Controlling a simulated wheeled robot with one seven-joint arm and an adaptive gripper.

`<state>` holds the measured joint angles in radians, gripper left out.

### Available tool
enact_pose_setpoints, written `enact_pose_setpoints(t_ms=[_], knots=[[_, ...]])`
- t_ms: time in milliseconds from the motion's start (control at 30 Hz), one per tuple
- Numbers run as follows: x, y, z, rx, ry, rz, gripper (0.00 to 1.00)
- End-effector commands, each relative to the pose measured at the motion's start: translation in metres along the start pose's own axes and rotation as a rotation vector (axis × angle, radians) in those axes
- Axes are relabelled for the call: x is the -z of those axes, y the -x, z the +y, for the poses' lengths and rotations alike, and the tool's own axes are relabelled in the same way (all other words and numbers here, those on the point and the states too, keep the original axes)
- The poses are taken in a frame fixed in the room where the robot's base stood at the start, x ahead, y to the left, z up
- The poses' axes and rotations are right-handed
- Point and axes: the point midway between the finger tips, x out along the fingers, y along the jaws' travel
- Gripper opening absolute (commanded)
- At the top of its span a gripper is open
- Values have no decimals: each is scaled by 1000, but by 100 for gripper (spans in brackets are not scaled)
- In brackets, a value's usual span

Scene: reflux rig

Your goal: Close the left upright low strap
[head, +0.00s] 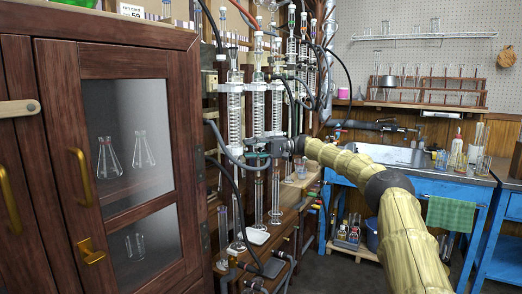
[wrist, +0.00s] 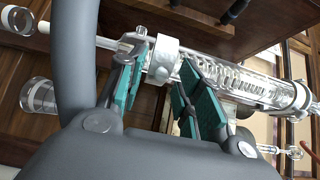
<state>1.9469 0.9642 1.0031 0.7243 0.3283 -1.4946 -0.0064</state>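The glass condensers with coils stand upright on the rig in the head view; the leftmost one (head: 234,112) is left of my gripper (head: 262,153). In the wrist view a coiled condenser (wrist: 245,82) lies across the top, with a pale band-like collar (wrist: 163,60) around its end. I cannot tell whether this collar is the low strap or whether it is fastened. My gripper (wrist: 162,88) has its teal-padded fingers apart, one on each side of the collar in the picture. No firm contact shows. The fingers are small and partly hidden in the head view.
A wooden cabinet (head: 188,150) with glass panes stands close at the left. Glass cylinders stand below the condensers, near a wooden ledge (head: 290,192). Hoses hang around the rig. A blue bench with a sink (head: 390,153) is behind my arm. Some floor shows at the lower right.

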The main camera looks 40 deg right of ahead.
Motion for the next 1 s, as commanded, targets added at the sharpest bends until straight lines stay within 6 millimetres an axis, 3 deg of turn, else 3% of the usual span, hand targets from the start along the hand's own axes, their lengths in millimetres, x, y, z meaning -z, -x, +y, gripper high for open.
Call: enact_pose_setpoints(t_ms=[600,1000], knots=[[1,91,1,-2,0,2,35],[1,109,-3,-6,2,-1,35]])
